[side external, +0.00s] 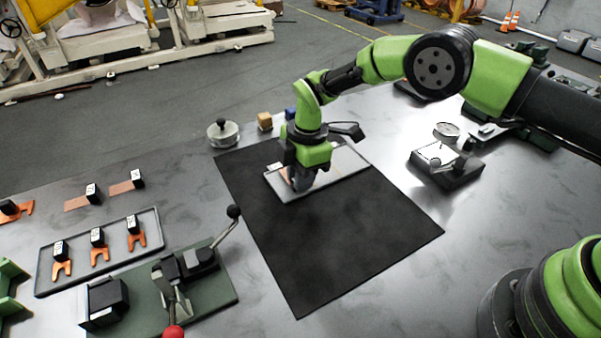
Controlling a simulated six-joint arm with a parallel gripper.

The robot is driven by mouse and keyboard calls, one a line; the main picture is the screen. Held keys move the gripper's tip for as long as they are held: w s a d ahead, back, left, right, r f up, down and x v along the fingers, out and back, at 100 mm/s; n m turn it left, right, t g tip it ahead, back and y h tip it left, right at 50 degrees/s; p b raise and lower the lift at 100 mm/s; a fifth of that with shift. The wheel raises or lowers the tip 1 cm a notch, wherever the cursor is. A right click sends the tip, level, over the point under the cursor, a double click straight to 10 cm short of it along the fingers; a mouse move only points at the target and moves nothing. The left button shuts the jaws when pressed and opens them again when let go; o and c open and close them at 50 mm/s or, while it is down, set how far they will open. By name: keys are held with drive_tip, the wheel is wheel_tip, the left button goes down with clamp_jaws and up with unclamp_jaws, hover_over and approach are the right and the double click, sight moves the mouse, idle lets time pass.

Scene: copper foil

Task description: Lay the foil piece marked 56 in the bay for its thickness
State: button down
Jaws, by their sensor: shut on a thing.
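My gripper (301,181) points down over a pale grey, shallow tray (342,161) on the black mat. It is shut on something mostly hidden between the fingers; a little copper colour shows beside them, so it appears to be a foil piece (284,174). I cannot read a mark on it, nor tell whether it touches the tray. Dividers between bays cannot be made out clearly. Other copper pieces with black, white-labelled blocks lie at the left: three forked ones in a dark-rimmed tray (118,265), two flat strips (76,203) (120,188) behind it. Their marks are too small to read.
The black mat (335,240) is clear in front of the tray. A lever clamp (178,285) on a green plate stands front left. A dark box-like device (447,163) is at the right.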

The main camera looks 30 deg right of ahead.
drive_tip(key=shift+f, duration=0.35)
idle(0.3)
drive_tip(key=c, duration=1.4)
unclamp_jaws()
drive_tip(key=shift+r, duration=0.1)
drive_tip(key=shift+r, duration=1.45)
drive_tip(key=o, duration=0.6)
drive_tip(key=shift+r, duration=0.1)
drive_tip(key=shift+r, duration=1.9)
